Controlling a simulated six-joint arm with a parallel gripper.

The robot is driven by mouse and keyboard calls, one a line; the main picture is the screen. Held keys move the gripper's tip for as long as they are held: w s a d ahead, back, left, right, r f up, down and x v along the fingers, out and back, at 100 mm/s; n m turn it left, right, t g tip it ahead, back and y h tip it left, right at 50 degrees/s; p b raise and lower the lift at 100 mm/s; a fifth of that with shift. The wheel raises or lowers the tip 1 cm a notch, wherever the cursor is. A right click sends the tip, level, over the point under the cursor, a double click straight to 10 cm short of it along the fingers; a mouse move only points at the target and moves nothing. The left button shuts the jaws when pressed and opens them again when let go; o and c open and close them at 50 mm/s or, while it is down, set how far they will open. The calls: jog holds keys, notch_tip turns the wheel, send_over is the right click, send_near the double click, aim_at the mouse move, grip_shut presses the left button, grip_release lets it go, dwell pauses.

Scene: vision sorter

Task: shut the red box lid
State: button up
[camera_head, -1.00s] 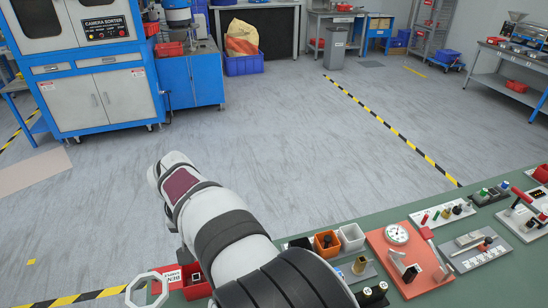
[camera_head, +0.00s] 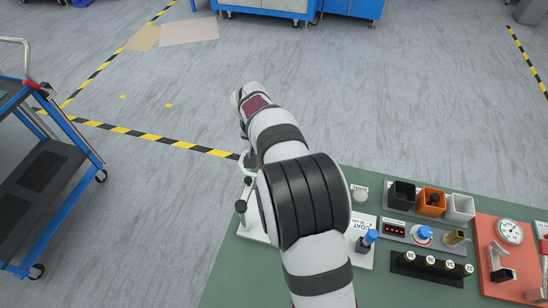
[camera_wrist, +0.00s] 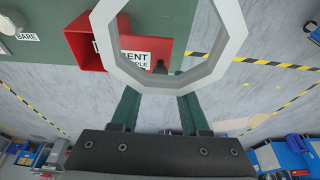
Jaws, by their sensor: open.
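The red box (camera_wrist: 82,42) shows at the upper left of the wrist view, with its open top facing me. Its red lid (camera_wrist: 166,30) is swung open beside it, with a white label (camera_wrist: 135,57) whose text is partly covered. A small dark part sits on the lid. My gripper (camera_wrist: 158,94) is open, its two green fingers apart and pointing towards the lid. A pale octagonal ring lies in front of the fingertips and overlaps the lid; I cannot tell whether fingers or ring touch it. In the head view the box and gripper are hidden behind my arm.
The green bench (camera_head: 228,275) holds a white plate (camera_head: 362,247) with a blue-topped part, small bins (camera_head: 430,201) and an orange board (camera_head: 495,262), right of my arm. A blue-framed cart (camera_head: 85,140) stands at left. Striped tape crosses the open floor.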

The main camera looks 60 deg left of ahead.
jog(key=c, duration=0.4)
jog(key=w+d, duration=0.5)
dwell(0.9)
jog(key=o, duration=0.4)
jog(key=shift+r, duration=0.1)
notch_tip(320, 180, up, 5)
jog(key=shift+f, duration=0.1)
dwell(0.3)
